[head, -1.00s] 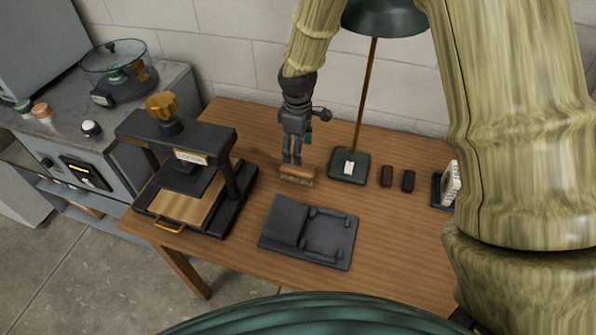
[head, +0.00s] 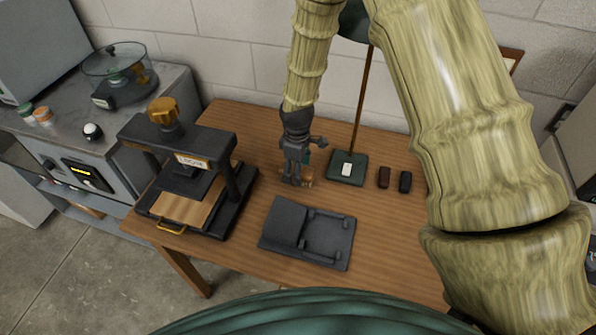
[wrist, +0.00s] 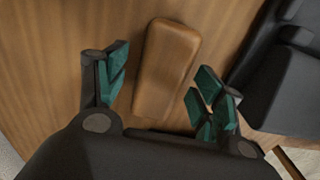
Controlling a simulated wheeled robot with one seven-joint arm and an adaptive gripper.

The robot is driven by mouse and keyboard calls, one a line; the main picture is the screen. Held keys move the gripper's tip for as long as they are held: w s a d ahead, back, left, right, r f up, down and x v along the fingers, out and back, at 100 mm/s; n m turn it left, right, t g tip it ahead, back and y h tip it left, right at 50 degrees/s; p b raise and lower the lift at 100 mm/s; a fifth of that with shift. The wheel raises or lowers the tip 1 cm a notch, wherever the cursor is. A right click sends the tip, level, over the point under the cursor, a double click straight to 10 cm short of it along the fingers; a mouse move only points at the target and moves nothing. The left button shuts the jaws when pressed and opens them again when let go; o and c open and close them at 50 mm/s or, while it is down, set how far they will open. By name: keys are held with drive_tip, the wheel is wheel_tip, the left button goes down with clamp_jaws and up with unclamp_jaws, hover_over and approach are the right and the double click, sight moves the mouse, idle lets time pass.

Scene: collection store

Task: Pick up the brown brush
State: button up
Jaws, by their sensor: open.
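The brown brush (head: 309,178) lies on the wooden table (head: 375,225), mostly hidden behind my gripper in the head view. In the wrist view the brush (wrist: 168,65) shows its smooth, rounded brown back, and its bristles are hidden. My gripper (head: 295,181) points down over the brush. In the wrist view my gripper (wrist: 160,78) is open, with one green-padded finger on each side of the brush's near half. Nothing is held. I cannot tell how high the fingertips are above the table.
A black press (head: 178,140) stands to the left. A dark grey cradle (head: 318,237) lies in front of the brush. A green lamp base (head: 346,168) is close on the right, with two small dark blocks (head: 384,177) beyond it. A wall is behind.

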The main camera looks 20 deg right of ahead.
drive_tip(key=shift+f, duration=0.65)
drive_tip(key=shift+s, duration=0.1)
drive_tip(key=c, duration=1.1)
drive_tip(key=shift+c, duration=0.2)
drive_tip(key=shift+r, duration=0.15)
drive_tip(key=shift+r+b, duration=1)
drive_tip(key=shift+r, duration=3.9)
drive_tip(key=shift+o, duration=1.1)
drive_tip(key=shift+c, duration=0.4)
